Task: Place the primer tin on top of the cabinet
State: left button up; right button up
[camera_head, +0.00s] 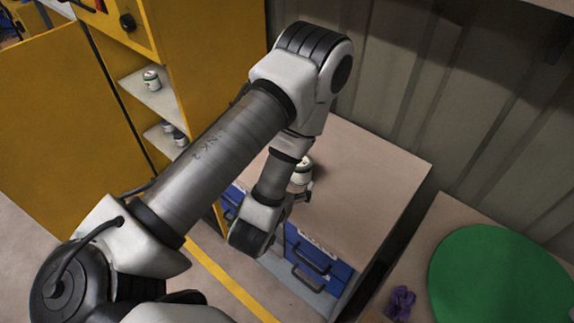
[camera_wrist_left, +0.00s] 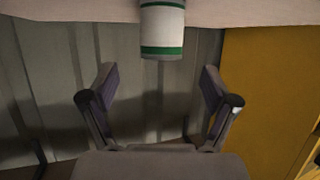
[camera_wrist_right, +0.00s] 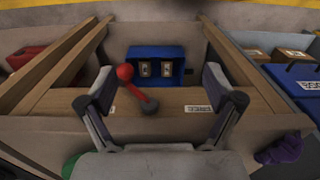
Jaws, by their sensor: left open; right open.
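A white primer tin with green bands (camera_wrist_left: 162,30) shows upside down at the top of the left wrist view, against a pale surface. In the head view the tin (camera_head: 301,174) is on the pale top of the cabinet with blue drawers (camera_head: 365,185), partly behind my left forearm. My left gripper (camera_wrist_left: 158,74) is open and empty, with the tin beyond and between its fingertips, apart from them. In the head view the left gripper (camera_head: 300,196) is mostly hidden by my own wrist. My right gripper (camera_wrist_right: 158,75) is open and empty.
A yellow cabinet (camera_head: 205,50) at the left has shelves with other tins (camera_head: 152,80). A bench with a green round mat (camera_head: 500,275) and purple cloth (camera_head: 399,302) is at the right. The right wrist view shows a blue bin (camera_wrist_right: 156,66) and a red-knobbed lever (camera_wrist_right: 125,73).

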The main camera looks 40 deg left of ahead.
pick_arm(q)
jog(key=p+v, duration=0.2)
jog(key=shift+s+r+p, duration=0.25)
jog(key=shift+p, duration=0.1)
jog(key=s+d+f+m+g+h, duration=0.2)
jog(key=s+d+f+g+h, duration=0.1)
jog(key=s+f+g, duration=1)
jog(key=s+f, duration=0.1)
jog(key=s, duration=0.3)
pick_arm(e)
notch_tip(320, 180, up, 4)
jog(key=shift+w, duration=0.1)
pick_arm(q)
jog(key=shift+s+a+f, duration=0.1)
jog(key=shift+c, duration=0.3)
pick_arm(e)
jog(key=shift+a, duration=0.1)
jog(key=shift+c, duration=0.3)
